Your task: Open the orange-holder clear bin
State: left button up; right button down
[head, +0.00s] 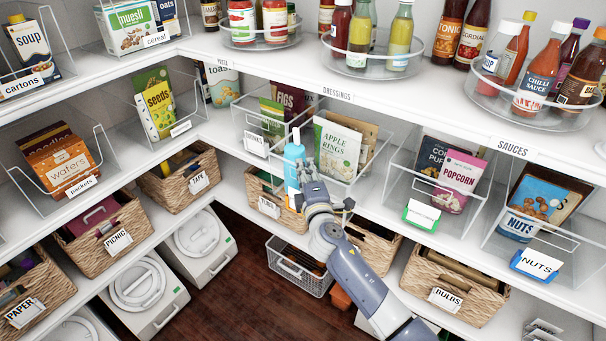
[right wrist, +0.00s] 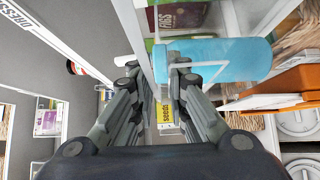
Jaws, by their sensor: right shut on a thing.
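The front of the clear bin (head: 378,160) with the Apple Rings pouch is partly hidden by my right gripper, so its label holder is not clear in the head view. In the right wrist view an orange piece (right wrist: 285,80) with a pale edge shows at the right; I cannot tell if it is the holder. The bottle also shows in the right wrist view (right wrist: 225,58), partly behind one finger. My left gripper is not in view.
Clear bins with a green holder (head: 422,215) and a blue holder (head: 537,264) stand to the right. A white-labelled bin (head: 256,143) is close on the left. Wicker baskets fill the shelf below. The upper shelf (head: 400,99) overhangs the bins.

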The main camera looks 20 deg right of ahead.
jog(key=c, duration=1.6)
grip_release()
jog(key=shift+o, duration=0.2)
jog(key=s+a, duration=0.1)
jog(key=s, duration=1.1)
jog(key=shift+a, duration=0.25)
